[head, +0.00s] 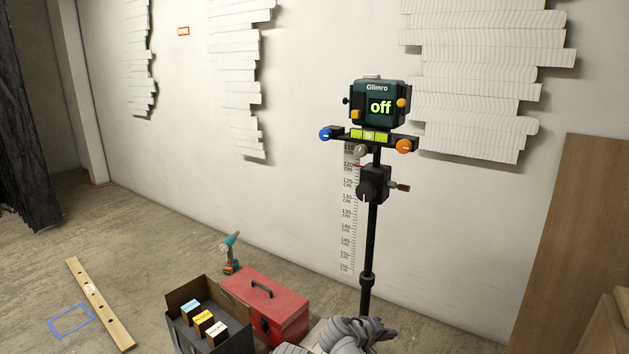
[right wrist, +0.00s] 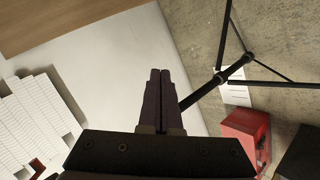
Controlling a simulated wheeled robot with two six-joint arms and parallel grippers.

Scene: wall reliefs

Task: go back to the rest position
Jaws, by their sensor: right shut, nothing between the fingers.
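My right gripper (head: 384,335) shows at the bottom edge of the head view, low in front of the black stand (head: 370,235), with my grey arm behind it. In the right wrist view its two dark fingers (right wrist: 160,75) lie together with nothing between them. The gripper looks apart from the stand, though the exact gap is hard to judge. The stand carries a dark green device (head: 378,104) whose screen reads "off". Blue and orange knobs sit on the bar below it. My left gripper is not in the head view.
A red toolbox (head: 285,300) and an open dark box (head: 190,292) with small labelled blocks stand left of my gripper. A teal drill (head: 231,252) stands behind them. A wooden level (head: 100,305) lies further left. Wooden boards (head: 570,240) lean at right.

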